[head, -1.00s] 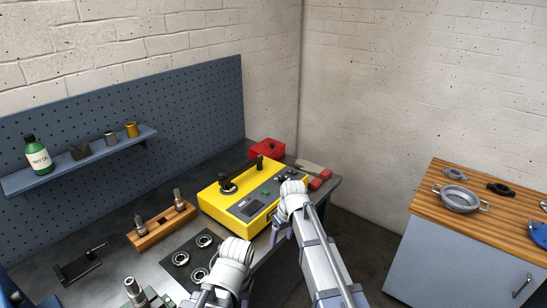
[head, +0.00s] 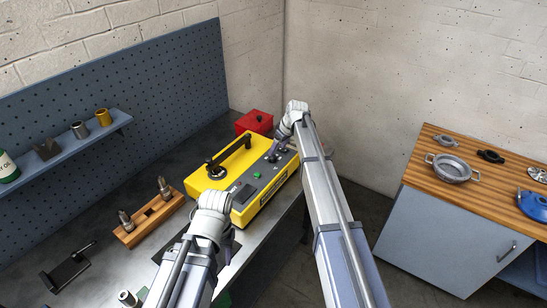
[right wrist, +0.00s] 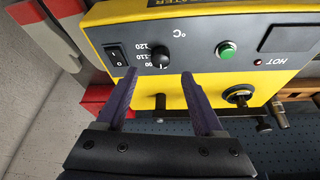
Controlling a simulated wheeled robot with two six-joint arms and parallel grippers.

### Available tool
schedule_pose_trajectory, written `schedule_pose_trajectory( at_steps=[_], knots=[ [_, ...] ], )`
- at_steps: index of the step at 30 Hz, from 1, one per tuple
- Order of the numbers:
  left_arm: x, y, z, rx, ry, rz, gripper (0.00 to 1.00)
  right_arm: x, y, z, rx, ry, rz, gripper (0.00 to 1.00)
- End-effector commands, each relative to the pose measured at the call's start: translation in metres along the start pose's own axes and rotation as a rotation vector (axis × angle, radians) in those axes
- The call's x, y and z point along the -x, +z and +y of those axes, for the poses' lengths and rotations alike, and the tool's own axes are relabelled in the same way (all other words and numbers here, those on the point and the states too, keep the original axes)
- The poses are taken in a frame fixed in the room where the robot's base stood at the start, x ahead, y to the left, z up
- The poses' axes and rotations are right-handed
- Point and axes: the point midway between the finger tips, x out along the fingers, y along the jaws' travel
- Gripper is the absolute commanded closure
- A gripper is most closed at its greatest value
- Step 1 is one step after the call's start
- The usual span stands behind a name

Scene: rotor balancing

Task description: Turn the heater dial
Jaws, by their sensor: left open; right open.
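The yellow heater (head: 235,160) stands on the bench in the head view. Its black dial (right wrist: 160,56), beside a 100-110-120 °C scale, shows in the right wrist view between a rocker switch (right wrist: 116,56) and a green button (right wrist: 226,50). My right gripper (head: 275,148) is over the right end of the control panel. In the right wrist view its open fingers (right wrist: 158,75) point at the dial, one tip to either side of it in the picture; I see no clear contact. My left gripper (head: 222,192) is by the heater's near left corner, its fingers mostly hidden.
A red box (head: 254,122) sits behind the heater. A wooden block with metal fittings (head: 149,218) and a black tool (head: 68,269) lie left on the bench. The wood-topped cabinet (head: 440,208) stands apart at right.

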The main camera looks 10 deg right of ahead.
Motion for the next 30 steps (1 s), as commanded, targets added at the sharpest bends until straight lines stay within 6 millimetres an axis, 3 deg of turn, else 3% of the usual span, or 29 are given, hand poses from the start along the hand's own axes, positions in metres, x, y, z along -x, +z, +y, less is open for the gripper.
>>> schedule_pose_trajectory(
  at_steps=[12, 24, 30],
  knots=[
    [-0.054, -0.003, 0.005, 0.000, 0.000, 0.000, 0.50, -0.058, 0.001, 0.000, 0.001, 0.000, 0.000, 0.31],
    [-0.059, -0.004, 0.005, 0.001, 0.000, 0.000, 0.50, -0.064, 0.000, 0.000, 0.000, 0.000, 0.000, 0.31],
    [-0.059, -0.004, 0.005, 0.001, 0.000, 0.000, 0.50, -0.064, 0.000, 0.000, 0.000, 0.000, 0.000, 0.51]
  ],
)
